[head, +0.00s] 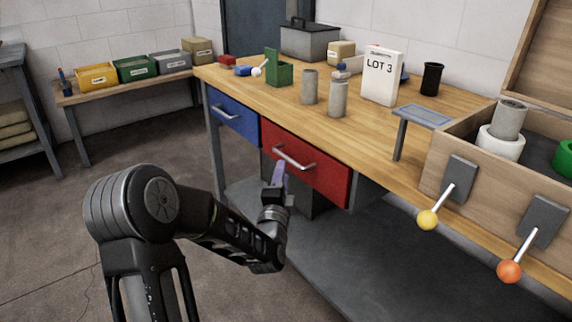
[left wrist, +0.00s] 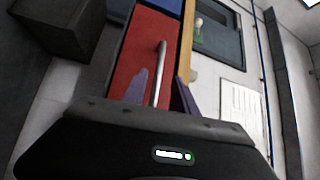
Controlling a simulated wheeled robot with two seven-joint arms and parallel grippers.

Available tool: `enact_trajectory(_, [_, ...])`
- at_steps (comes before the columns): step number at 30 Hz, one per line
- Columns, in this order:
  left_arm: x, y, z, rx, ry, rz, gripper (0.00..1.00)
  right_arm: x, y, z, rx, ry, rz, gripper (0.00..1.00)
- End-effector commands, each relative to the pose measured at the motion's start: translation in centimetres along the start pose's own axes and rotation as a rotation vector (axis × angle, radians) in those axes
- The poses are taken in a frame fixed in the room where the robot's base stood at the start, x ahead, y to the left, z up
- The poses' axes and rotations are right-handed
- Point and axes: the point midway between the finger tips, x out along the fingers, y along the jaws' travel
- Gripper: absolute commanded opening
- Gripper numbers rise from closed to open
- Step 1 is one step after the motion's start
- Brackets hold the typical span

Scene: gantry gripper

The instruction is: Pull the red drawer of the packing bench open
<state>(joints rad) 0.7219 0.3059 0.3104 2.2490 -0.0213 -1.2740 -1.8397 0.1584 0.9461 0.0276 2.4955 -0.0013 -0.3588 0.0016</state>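The packing bench (head: 372,140) has a wooden top and a red drawer (head: 325,172) with a silver bar handle (head: 293,158). The red drawer front looks flush with the bench, so it looks closed. My left gripper (head: 278,180) is just below and in front of the handle in the head view. In the left wrist view, my left gripper (left wrist: 160,92) has its two purple fingers apart, with the handle (left wrist: 161,62) showing between them against the red drawer (left wrist: 138,60). I cannot tell whether the fingers touch the handle. My right gripper is not in view.
A blue drawer (head: 232,116) sits left of the red one. Two levers with a yellow knob (head: 428,220) and an orange knob (head: 509,271) stick out at the right. Cans and a LOT 3 box (head: 382,80) stand on the bench. Floor at the left is clear.

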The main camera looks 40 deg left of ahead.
Motion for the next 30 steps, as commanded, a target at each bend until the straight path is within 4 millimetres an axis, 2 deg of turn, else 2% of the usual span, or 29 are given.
enact_trajectory(8, [0.5, 0.1, 0.0, -0.003, 0.000, 0.003, 0.34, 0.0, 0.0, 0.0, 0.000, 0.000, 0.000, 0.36])
enact_trajectory(11, [1.4, 0.2, 0.0, -0.003, 0.000, 0.003, 0.34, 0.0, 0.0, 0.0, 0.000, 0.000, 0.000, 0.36])
enact_trajectory(21, [6.5, 0.3, 0.0, -0.004, 0.000, 0.004, 0.34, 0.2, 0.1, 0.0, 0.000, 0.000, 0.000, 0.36])
enact_trajectory(25, [7.5, 0.2, -0.1, -0.004, 0.001, 0.004, 0.34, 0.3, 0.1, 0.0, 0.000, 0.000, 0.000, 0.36])
enact_trajectory(30, [7.8, 0.2, -0.1, -0.004, 0.002, 0.005, 0.34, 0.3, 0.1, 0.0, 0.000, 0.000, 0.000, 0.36])
